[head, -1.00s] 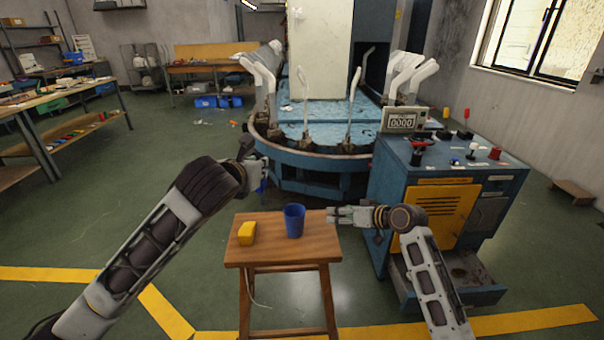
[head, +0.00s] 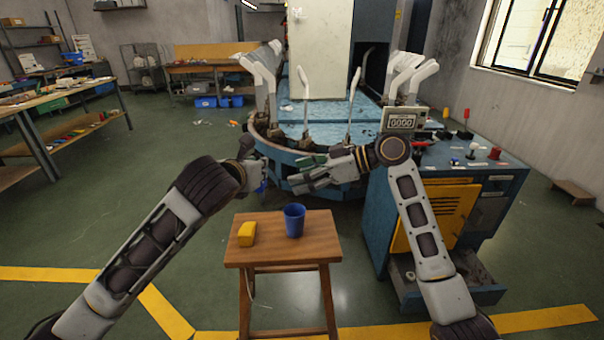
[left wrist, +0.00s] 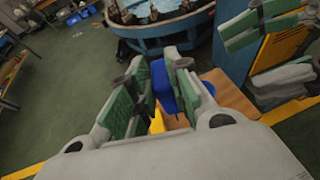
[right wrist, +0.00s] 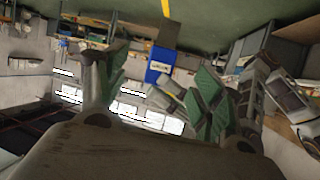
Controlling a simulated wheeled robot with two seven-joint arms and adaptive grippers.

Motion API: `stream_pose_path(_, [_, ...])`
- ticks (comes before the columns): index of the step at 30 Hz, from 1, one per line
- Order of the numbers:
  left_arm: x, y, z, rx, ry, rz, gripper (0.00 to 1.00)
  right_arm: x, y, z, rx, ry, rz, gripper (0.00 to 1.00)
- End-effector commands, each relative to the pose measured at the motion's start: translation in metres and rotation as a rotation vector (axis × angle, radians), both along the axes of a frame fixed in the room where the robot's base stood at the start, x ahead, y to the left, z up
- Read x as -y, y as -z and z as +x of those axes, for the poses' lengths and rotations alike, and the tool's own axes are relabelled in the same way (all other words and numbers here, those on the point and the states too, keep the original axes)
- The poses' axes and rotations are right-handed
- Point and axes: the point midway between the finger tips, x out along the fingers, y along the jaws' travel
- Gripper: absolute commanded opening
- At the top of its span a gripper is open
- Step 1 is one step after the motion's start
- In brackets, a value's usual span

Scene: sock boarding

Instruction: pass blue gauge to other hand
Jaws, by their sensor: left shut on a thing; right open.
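The blue gauge (head: 263,186) is a small blue block, mostly hidden by my left gripper (head: 258,176) in the head view. My left gripper is shut on it above and behind the stool. In the left wrist view the gauge (left wrist: 163,86) shows between the green-padded fingers. My right gripper (head: 308,172) is open and empty, a short way right of the gauge, fingers pointing left.
A wooden stool (head: 318,248) stands in front, bearing a blue cup (head: 294,220) and a yellow block (head: 247,235). The blue control cabinet (head: 480,215) stands close to my right arm. The round blue machine (head: 350,162) with pale upright forms is behind the grippers.

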Motion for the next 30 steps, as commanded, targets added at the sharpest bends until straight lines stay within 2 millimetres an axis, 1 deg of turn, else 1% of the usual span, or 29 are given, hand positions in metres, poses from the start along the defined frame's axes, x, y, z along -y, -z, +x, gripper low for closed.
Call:
stream_pose_path(5, [0.000,0.000,0.000,0.001,0.000,0.000,0.00,-0.004,-0.008,-0.004,0.020,-0.035,-0.002,0.68])
stream_pose_path(14, [0.000,0.000,0.000,0.001,0.000,0.000,0.00,-0.004,-0.007,-0.005,0.021,-0.036,-0.002,0.68])
stream_pose_path(20, [0.000,0.000,0.000,0.001,0.000,0.000,0.00,-0.007,-0.006,-0.004,0.019,-0.035,-0.002,0.68])
stream_pose_path(25, [0.000,0.000,0.000,0.001,0.000,0.000,0.00,-0.017,-0.001,-0.002,0.018,-0.035,-0.003,0.68])
stream_pose_path(30, [0.000,0.000,0.000,0.001,0.000,0.000,0.00,-0.034,0.005,0.002,0.018,-0.035,-0.002,0.68])
